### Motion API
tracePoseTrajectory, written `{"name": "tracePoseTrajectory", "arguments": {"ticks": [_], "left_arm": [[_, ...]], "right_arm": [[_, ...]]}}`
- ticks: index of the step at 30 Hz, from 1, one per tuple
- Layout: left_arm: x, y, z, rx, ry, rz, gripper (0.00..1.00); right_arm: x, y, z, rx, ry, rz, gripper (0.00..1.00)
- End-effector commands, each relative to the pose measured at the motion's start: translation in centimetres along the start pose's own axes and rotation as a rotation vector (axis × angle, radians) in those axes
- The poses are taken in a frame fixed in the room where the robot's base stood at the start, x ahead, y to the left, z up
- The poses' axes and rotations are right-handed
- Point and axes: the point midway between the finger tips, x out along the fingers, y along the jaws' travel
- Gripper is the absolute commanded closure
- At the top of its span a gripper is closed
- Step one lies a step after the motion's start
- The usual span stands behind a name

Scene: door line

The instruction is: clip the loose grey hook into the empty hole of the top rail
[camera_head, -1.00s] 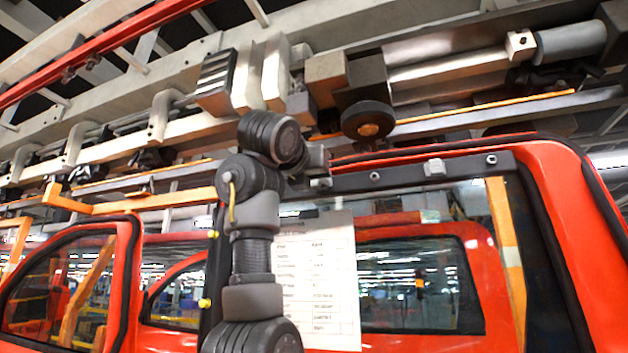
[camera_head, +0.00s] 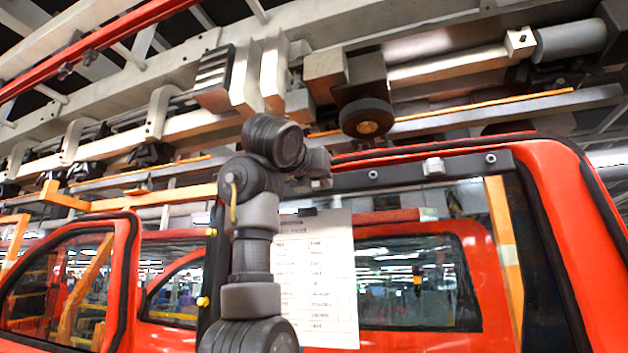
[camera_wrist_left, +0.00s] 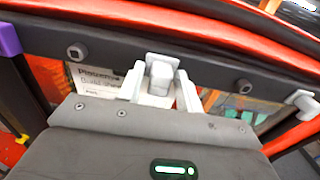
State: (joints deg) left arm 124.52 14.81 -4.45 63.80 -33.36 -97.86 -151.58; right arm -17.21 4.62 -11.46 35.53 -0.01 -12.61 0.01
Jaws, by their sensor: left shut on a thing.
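The top rail (camera_head: 455,167) is a dark bar along the top of the red door's window; it also crosses the wrist view (camera_wrist_left: 210,70). My left gripper (camera_head: 320,172) is at the rail's left part in the head view. In the wrist view its pale fingers (camera_wrist_left: 160,92) are shut on the grey hook (camera_wrist_left: 160,74), whose upper end overlaps the rail. I cannot tell whether it is seated in a hole. Another grey hook (camera_head: 433,167) sits on the rail to the right, also in the wrist view (camera_wrist_left: 302,100). My right gripper is out of view.
Round fittings show on the rail, one (camera_head: 373,174) between gripper and second hook, another (camera_head: 490,158) farther right. A paper sheet (camera_head: 315,285) hangs below the rail. A black roller (camera_head: 367,117) and an overhead conveyor beam are just above. The red door frame (camera_head: 565,200) stands right.

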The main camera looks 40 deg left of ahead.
Motion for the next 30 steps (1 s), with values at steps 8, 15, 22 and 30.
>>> {"name": "tracePoseTrajectory", "arguments": {"ticks": [8,15,22,30], "left_arm": [[0.1,0.0,0.0,0.0,0.0,0.0,0.97],[0.0,0.0,0.0,0.0,0.0,0.0,0.49],[0.0,0.0,0.0,0.0,0.0,0.0,0.4],[-1.4,0.0,-0.4,-0.001,-0.001,-0.001,0.4]], "right_arm": [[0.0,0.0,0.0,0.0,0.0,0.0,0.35],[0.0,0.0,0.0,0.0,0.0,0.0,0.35],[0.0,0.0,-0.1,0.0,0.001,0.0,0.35],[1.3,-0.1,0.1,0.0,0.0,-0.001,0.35]]}}
